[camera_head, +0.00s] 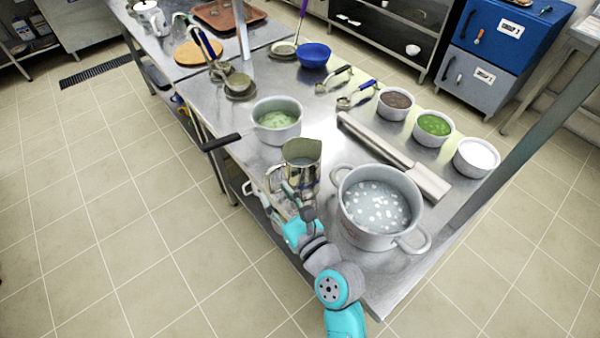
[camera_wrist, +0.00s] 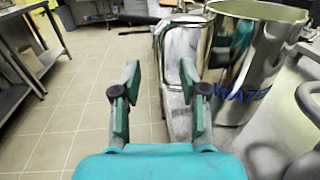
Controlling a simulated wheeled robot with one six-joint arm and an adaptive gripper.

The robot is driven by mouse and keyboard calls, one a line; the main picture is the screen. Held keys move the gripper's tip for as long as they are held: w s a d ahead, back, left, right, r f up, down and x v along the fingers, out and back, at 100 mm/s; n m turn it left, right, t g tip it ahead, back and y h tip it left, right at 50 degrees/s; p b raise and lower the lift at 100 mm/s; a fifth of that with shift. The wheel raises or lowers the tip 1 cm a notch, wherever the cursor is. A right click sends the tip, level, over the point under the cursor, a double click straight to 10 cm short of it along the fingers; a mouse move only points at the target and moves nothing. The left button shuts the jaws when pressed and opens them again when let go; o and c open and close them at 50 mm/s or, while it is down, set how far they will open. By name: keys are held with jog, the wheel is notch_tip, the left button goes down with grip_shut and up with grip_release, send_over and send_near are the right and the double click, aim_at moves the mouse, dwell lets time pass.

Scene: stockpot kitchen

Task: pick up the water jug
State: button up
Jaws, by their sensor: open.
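The water jug (camera_head: 302,160) is a shiny metal pitcher standing upright on the steel counter, between the two pots. In the wrist view the jug (camera_wrist: 245,60) fills the upper right, with blue "WATER" lettering on its side. Its handle (camera_wrist: 172,50) is on the left side of the jug in that view. My gripper (camera_wrist: 160,88) is open, with one finger left of the handle and the other overlapping the handle's right part. I cannot tell whether they touch. In the head view my gripper is at the jug's near side, partly hidden by my wrist.
A large pot (camera_head: 378,243) of whitish liquid stands close to the right of the jug. A smaller pot (camera_head: 276,136) with green contents stands behind it, its black handle over the counter edge. A steel bar (camera_head: 385,150) and several bowls lie farther right. Open floor (camera_head: 120,220) is left.

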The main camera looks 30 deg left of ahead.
aim_at(269, 184)
jog(key=shift+x, duration=2.35)
jog(key=shift+r, duration=0.15)
grip_shut()
